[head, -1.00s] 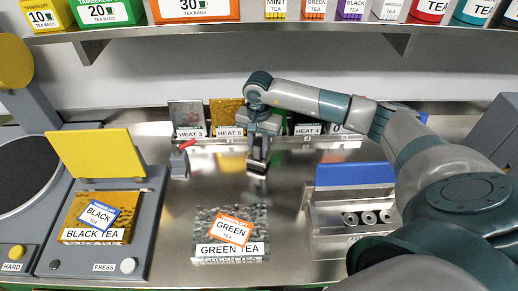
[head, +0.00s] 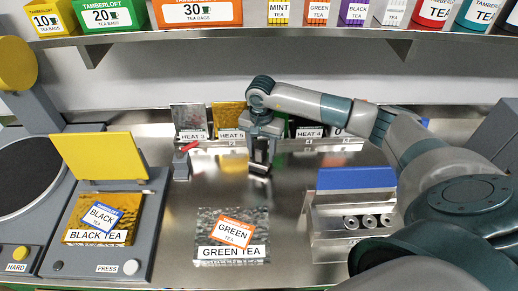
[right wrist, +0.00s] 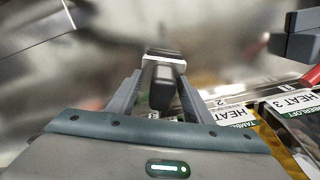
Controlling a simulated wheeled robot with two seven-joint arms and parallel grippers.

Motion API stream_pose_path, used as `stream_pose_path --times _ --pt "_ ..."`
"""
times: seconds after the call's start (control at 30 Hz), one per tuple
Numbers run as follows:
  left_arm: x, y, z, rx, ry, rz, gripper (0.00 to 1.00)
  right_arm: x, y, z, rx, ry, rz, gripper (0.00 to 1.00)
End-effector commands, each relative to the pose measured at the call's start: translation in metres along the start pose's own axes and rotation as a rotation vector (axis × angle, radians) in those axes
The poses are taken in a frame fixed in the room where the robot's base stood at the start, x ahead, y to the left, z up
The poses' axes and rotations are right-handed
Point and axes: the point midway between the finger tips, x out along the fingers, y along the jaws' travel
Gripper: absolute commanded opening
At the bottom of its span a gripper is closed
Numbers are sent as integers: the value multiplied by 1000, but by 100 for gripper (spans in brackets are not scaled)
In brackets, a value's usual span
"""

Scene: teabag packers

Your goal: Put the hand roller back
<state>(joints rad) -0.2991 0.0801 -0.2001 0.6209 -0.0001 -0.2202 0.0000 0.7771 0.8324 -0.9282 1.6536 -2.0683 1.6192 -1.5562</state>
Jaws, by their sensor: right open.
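My right gripper (head: 260,158) points down over the middle of the steel counter, in front of the heat-sealed pouch row. It is open. In the right wrist view, my right gripper (right wrist: 158,98) has its two fingers apart on either side of a dark bar with a pale metal band, which looks like the hand roller (right wrist: 162,70). In the head view the hand roller (head: 259,169) shows as a small shiny piece just below the fingertips. The fingers hide much of it, and I cannot tell whether it touches the counter. My left gripper is not in view.
A grey block with a red lever (head: 182,162) stands just left of the gripper. A green tea pouch (head: 230,252) lies in front. A press with a yellow lid (head: 100,158) is at left. A blue-topped metal fixture (head: 355,178) stands at right. A shelf (head: 220,36) runs above.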

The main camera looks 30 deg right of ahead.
Motion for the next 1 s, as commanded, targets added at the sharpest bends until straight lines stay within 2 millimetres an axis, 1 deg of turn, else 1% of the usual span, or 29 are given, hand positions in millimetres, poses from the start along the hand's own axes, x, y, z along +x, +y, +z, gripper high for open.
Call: stream_pose_path --times 0.03,0.07,0.4,0.5,0.7,1.0 --pt "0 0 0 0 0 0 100 -3 1 0 1 0 2 44" --pt "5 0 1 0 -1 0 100 -6 0 -1 0 1 -1 44" --pt "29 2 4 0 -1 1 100 -58 -2 -1 0 3 -10 44" --pt "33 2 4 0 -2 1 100 -70 -2 -2 0 3 -10 44" --pt "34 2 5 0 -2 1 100 -80 -2 -1 -1 2 -10 44" --pt "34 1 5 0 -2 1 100 -81 -2 -1 -1 2 -10 44"
